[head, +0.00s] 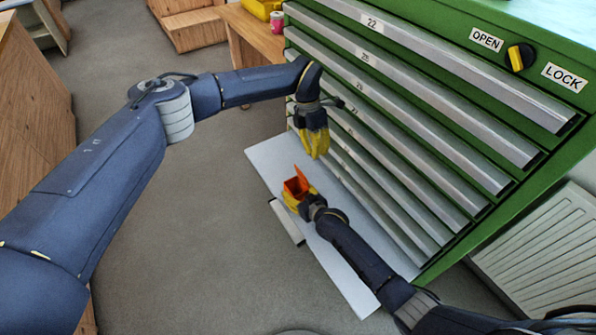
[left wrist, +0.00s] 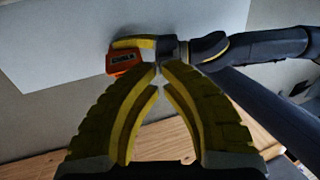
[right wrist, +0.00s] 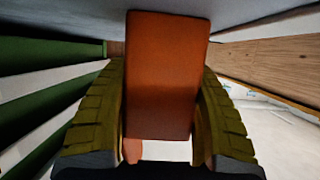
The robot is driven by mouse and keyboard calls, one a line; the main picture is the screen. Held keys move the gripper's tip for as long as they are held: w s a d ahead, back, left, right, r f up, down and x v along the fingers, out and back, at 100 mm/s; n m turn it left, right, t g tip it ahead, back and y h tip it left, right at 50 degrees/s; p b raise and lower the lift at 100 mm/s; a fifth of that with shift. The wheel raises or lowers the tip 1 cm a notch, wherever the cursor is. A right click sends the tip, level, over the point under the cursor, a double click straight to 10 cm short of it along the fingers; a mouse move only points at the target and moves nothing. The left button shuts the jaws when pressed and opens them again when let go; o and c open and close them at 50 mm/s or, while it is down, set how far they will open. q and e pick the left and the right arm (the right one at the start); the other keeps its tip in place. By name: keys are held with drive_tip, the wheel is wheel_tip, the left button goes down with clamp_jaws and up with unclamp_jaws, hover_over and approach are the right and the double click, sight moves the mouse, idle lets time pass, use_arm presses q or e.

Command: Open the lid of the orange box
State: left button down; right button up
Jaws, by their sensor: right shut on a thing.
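The small orange box (head: 295,188) is at my right gripper (head: 299,199), above the white panel in front of the green cabinet. An orange flap, apparently its lid (head: 302,174), stands up from the box in the head view. In the right wrist view a broad orange panel (right wrist: 165,75) rises between the yellow fingers, which are shut on the box. The left wrist view shows the box with a dark label (left wrist: 124,58). My left gripper (head: 317,153) hangs above and beyond the box, apart from it, its fingertips together and empty.
The green cabinet (head: 480,215) has several drawers with metal fronts and an OPEN/LOCK knob (head: 518,57). A white panel (head: 345,270) lies at its foot. A wooden bench (head: 255,33) stands behind. Grey floor is clear at the left.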

use_arm(q)
drive_tip(key=s+d+f+g+h, duration=0.2)
drive_tip(key=s+d+f+h, duration=0.15)
drive_tip(key=s+d, duration=0.2)
drive_tip(key=n+t+h, duration=1.2)
drive_tip(key=n+t, duration=0.3)
drive_tip(key=n, duration=0.3)
approach(302, 175)
drive_tip(key=x, duration=0.8)
drive_tip(key=shift+s+d+r, duration=0.1)
drive_tip(key=shift+r, duration=0.15)
